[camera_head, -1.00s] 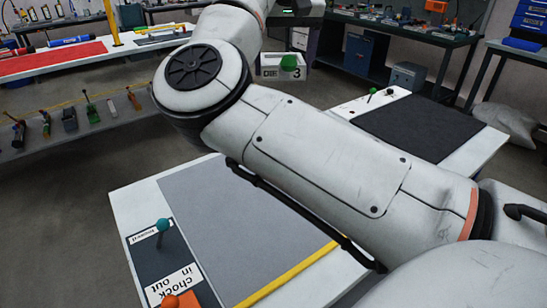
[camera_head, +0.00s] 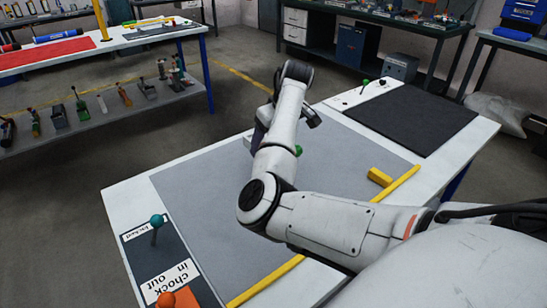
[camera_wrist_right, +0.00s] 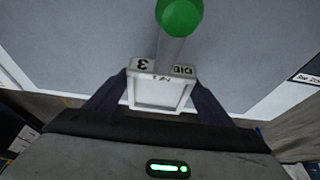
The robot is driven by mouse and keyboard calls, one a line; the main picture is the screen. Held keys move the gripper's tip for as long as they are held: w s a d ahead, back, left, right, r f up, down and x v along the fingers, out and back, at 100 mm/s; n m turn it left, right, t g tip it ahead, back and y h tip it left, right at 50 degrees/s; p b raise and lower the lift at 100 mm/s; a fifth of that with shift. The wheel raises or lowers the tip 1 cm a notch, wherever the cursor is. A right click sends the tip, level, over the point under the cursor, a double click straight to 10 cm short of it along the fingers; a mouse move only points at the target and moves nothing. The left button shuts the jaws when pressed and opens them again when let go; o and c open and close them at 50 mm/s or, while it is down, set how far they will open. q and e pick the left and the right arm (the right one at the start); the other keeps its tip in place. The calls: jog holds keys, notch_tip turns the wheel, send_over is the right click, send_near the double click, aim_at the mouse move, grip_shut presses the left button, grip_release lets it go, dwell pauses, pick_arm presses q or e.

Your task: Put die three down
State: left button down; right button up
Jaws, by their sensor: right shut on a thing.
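Die three (camera_wrist_right: 160,92) is a pale block marked "DIE" and "3" with a green knob on a stem. In the wrist view my right gripper (camera_wrist_right: 158,100) is shut on it, a dark finger on each side. In the head view only the green knob (camera_head: 298,150) of the die shows clearly beside my right arm; the arm hides most of the block. It is over the grey mat (camera_head: 205,205) on the white table. I cannot tell whether its base touches the mat. My left gripper is not in view.
A yellow block (camera_head: 379,177) lies near a yellow strip (camera_head: 262,283) along the mat's front edge. A black mat (camera_head: 412,118) lies at the far right. The mat's left part is clear.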

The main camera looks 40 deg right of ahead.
jog(key=shift+w+f, duration=0.1)
jog(key=shift+f, duration=3.05)
jog(key=o, duration=1.4)
jog(key=shift+f, duration=0.3)
jog(key=shift+c, duration=0.2)
jog(key=o, duration=0.4)
jog(key=shift+r, duration=0.15)
